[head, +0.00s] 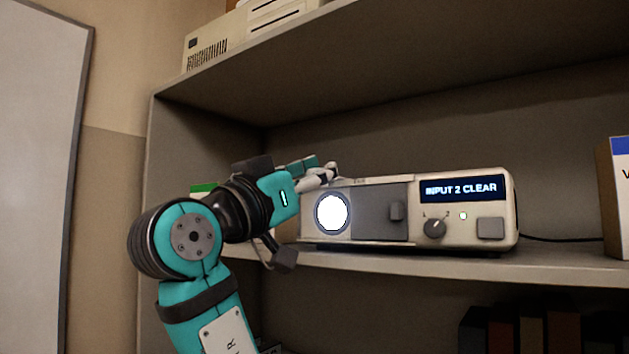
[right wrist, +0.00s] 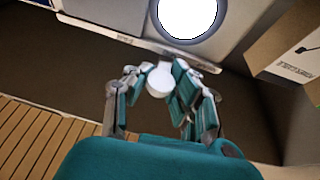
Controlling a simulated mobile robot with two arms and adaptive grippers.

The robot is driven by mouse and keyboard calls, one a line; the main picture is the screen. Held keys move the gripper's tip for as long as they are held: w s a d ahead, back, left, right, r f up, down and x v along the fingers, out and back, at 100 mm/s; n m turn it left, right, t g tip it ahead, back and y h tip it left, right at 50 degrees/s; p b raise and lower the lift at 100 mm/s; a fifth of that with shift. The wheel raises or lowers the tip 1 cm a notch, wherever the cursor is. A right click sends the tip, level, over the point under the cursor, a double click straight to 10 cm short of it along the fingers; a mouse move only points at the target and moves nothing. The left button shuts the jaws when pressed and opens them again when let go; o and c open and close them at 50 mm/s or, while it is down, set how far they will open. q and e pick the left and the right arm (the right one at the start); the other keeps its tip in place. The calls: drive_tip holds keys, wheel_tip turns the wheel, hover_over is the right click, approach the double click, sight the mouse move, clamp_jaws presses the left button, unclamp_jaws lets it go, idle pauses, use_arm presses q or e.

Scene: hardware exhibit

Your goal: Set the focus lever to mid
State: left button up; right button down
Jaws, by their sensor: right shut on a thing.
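The projector (head: 365,181) stands on the shelf, pale with a grey front panel, a bright round lens (head: 332,212) and a display (head: 461,189) reading "INPUT 2 CLEAR". In the right wrist view the lens (right wrist: 187,14) glows above a pale strip with small marks too blurred to read. A white rounded knob (right wrist: 160,79), apparently the focus lever's end, sits between the fingers of my right gripper (right wrist: 161,84), which is shut on it. In the head view my right gripper (head: 318,176) is at the projector's upper left edge, and the lever is hidden. My left gripper is out of view.
The shelf board (head: 560,266) is clear in front of the projector's right half. A box (head: 616,198) stands at the far right, with a cable between. Another device (head: 215,48) sits on the shelf above. Dark books (head: 530,325) stand below.

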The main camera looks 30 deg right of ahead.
idle(0.4)
drive_tip(key=c, duration=1.1)
unclamp_jaws()
drive_tip(key=shift+w+a, duration=0.1)
drive_tip(key=shift+o, duration=0.2)
drive_tip(key=v, duration=1.2)
